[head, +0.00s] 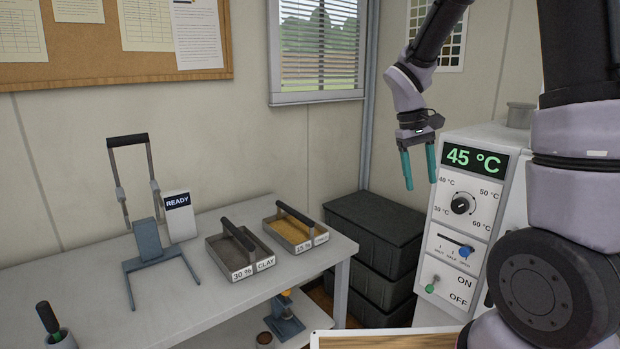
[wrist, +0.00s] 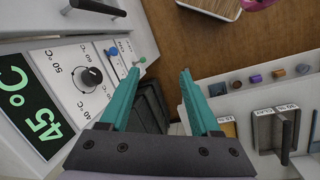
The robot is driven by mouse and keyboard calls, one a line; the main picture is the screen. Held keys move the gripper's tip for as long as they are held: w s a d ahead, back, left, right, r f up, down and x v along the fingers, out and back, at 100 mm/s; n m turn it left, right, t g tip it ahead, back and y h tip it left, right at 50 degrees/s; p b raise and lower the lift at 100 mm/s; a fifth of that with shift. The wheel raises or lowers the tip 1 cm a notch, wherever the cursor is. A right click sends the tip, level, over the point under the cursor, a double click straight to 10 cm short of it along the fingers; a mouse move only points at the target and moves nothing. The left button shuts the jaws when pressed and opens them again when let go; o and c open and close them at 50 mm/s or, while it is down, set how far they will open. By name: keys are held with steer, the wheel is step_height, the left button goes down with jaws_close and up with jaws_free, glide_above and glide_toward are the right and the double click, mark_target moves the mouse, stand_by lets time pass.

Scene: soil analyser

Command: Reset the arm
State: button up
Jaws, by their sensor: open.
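My gripper (head: 420,168) hangs from my arm in the upper right of the head view, with two teal fingers pointing down. The fingers are apart with nothing between them. In the wrist view the fingertips of my gripper (wrist: 162,75) are spread above the floor. In the head view the gripper is in front of the wall, just left of the white analyser (head: 510,205). It appears clear of the table and the black crates. I cannot judge its exact distance from the analyser.
The analyser display (head: 473,160) reads 45 °C, above a knob, a blue slider and a green switch. Black crates (head: 375,235) are stacked in the corner. The table (head: 190,295) holds a clay tray (head: 215,262), a second tray (head: 322,240) and a metal stand by a READY sign (head: 178,203).

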steer(key=s+a+r+m+t+y, duration=0.1)
steer(key=s+r+m+t+y, duration=0.3)
steer(key=s+r, duration=1.1)
steer(key=r+m+t, duration=0.1)
steer(key=m+t, duration=0.1)
steer(key=t, duration=0.2)
steer(key=shift+s+a+r+y, duration=0.15)
steer(key=shift+a+r+y, duration=0.15)
